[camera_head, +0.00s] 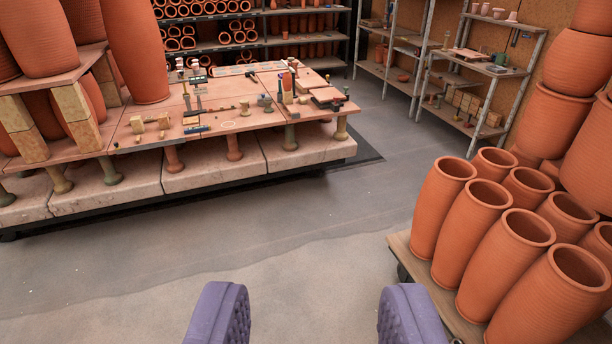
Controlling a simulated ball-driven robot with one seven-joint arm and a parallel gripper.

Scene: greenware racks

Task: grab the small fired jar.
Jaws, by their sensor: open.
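My gripper (314,312) shows as two purple padded fingers at the bottom edge, wide apart with only grey floor between them. It is open and empty, well short of the work table and the shelves. I cannot tell which thing is the small fired jar. Small pots (485,9) stand on the top shelf of the rack at upper right. A small greenish vessel (500,59) stands on the shelf below. The small pieces on the table are too small to tell apart for sure.
A low slab table (110,142) on short props holds tools and blocks, with tall terracotta vessels (137,50) at its left. Several tall jars (440,205) crowd a wheeled wooden cart (436,297) at right. Metal racks (530,65) stand behind. The floor (310,240) between is clear.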

